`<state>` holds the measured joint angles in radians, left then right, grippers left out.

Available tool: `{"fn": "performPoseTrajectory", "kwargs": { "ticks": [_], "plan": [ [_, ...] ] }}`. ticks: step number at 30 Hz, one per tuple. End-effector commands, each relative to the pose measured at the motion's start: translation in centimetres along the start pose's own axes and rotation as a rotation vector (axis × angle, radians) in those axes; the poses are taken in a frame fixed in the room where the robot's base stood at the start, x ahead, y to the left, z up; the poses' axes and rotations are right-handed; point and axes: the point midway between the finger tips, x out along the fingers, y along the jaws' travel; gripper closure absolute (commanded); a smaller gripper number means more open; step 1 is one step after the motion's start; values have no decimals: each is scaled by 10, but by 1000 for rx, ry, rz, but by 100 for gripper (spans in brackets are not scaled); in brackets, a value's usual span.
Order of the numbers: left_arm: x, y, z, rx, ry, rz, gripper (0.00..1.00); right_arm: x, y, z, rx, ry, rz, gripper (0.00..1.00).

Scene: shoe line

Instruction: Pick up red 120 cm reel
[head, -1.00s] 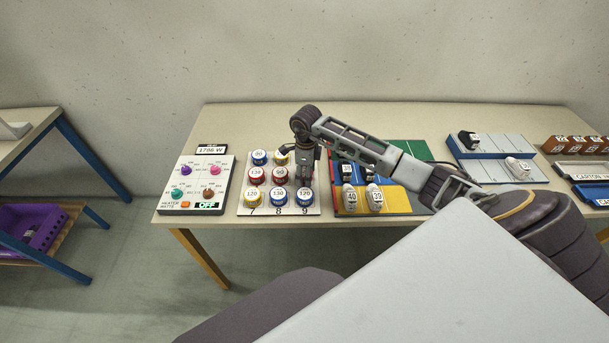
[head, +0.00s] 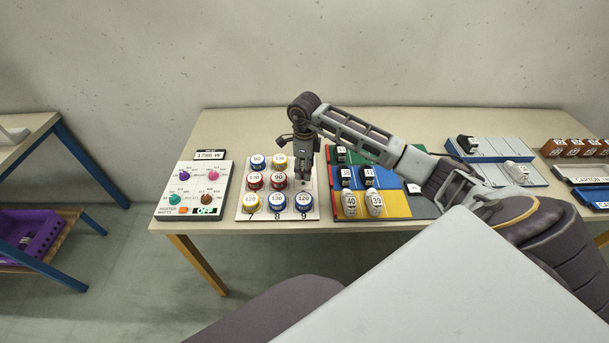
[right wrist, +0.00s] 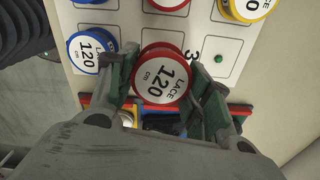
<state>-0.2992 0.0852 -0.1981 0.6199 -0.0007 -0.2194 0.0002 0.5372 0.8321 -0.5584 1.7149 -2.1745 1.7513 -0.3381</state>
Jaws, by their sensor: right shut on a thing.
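The red reel (right wrist: 160,82), labelled LACE 120 cm, sits between the two fingers of my right gripper (right wrist: 165,92) in the right wrist view. The fingers press on its sides, so the gripper is shut on it. In the head view my right gripper (head: 303,178) points down over the right column of the white reel board (head: 242,213), at the middle row, and hides the red reel. I cannot tell whether the reel still touches the board. My left gripper is not in view.
A blue 120 reel (head: 304,200) stands just in front of the gripper. Other blue, red and yellow reels fill the columns to the left. Slot 3 (right wrist: 218,58) is empty with a green dot. A coloured shoe tray (head: 398,207) lies right, a heater panel (head: 194,190) left.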

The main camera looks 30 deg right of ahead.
Motion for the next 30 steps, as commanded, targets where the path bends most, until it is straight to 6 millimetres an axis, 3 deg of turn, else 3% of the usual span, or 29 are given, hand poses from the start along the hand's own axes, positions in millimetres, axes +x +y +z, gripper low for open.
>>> {"fn": "performPoseTrajectory", "kwargs": {
  "ticks": [10,17,30],
  "plan": [
    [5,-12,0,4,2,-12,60,-41,-1,0,0,-1,-2,74],
    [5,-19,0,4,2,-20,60,-47,0,0,0,0,0,74],
    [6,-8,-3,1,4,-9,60,-47,0,0,0,0,0,74]
  ]
}}
